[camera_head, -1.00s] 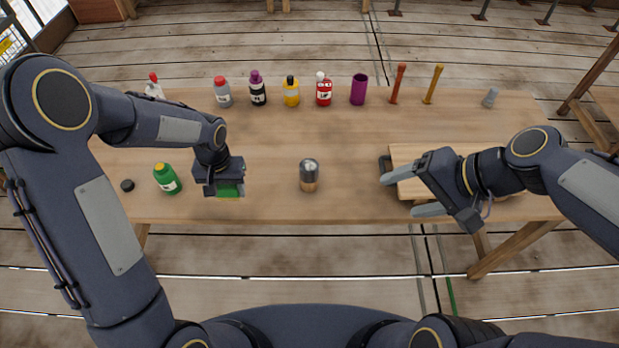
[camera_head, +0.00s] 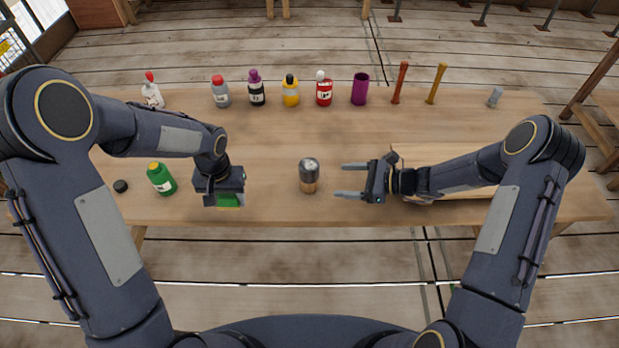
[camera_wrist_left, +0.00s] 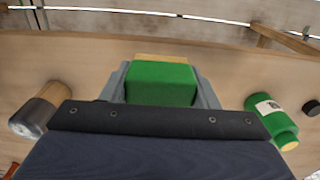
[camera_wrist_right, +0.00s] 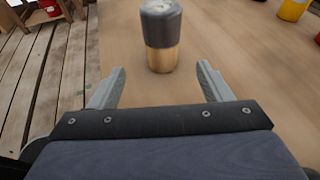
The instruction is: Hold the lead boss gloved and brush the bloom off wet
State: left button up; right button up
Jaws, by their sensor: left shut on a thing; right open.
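A small cylinder, dark grey on top and tan below, likely the lead boss (camera_head: 309,175), stands upright on the table's front middle. It also shows in the right wrist view (camera_wrist_right: 161,35) ahead of the open fingers, and at the left edge of the left wrist view (camera_wrist_left: 35,115). My right gripper (camera_head: 342,180) is open and empty, its fingers pointing left at the cylinder, short of it. My left gripper (camera_head: 230,201) is shut on a green block with a tan edge (camera_wrist_left: 161,82), which may be a brush or sponge; it is left of the cylinder.
A green bottle (camera_head: 161,179) and a black cap (camera_head: 120,186) are left of my left gripper. Several bottles, a purple cup (camera_head: 359,89), a red tool (camera_head: 400,83) and a yellow-brown tool (camera_head: 436,84) line the back. A wooden board (camera_head: 440,153) lies partly behind my right arm.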

aim_at(317, 182)
pick_arm(q)
jog(key=shift+f, duration=0.1)
pick_arm(e)
jog(key=shift+w+a+f+m, duration=0.1)
jog(key=shift+a+f+m, duration=0.05)
jog(key=shift+f, duration=0.3)
jog(key=shift+w+a+f+m, duration=0.1)
jog(key=shift+f+m, duration=0.05)
jog(key=shift+f, duration=0.25)
pick_arm(q)
jog(key=shift+f, duration=0.1)
pick_arm(e)
jog(key=shift+w+a+f, duration=0.1)
jog(key=shift+a, duration=0.2)
pick_arm(q)
notch_tip(317, 182, down, 3)
jog(key=b, duration=0.3)
pick_arm(e)
jog(key=x, duration=0.7)
jog(key=shift+w+a+f, duration=0.1)
jog(key=shift+a+f, duration=0.05)
jog(key=shift+a, duration=0.2)
pick_arm(q)
jog(key=shift+f+b, duration=0.3)
jog(key=shift+b, duration=0.15)
pick_arm(e)
jog(key=shift+w+a, duration=0.2)
jog(key=shift+a, duration=0.45)
jog(key=c, duration=0.7)
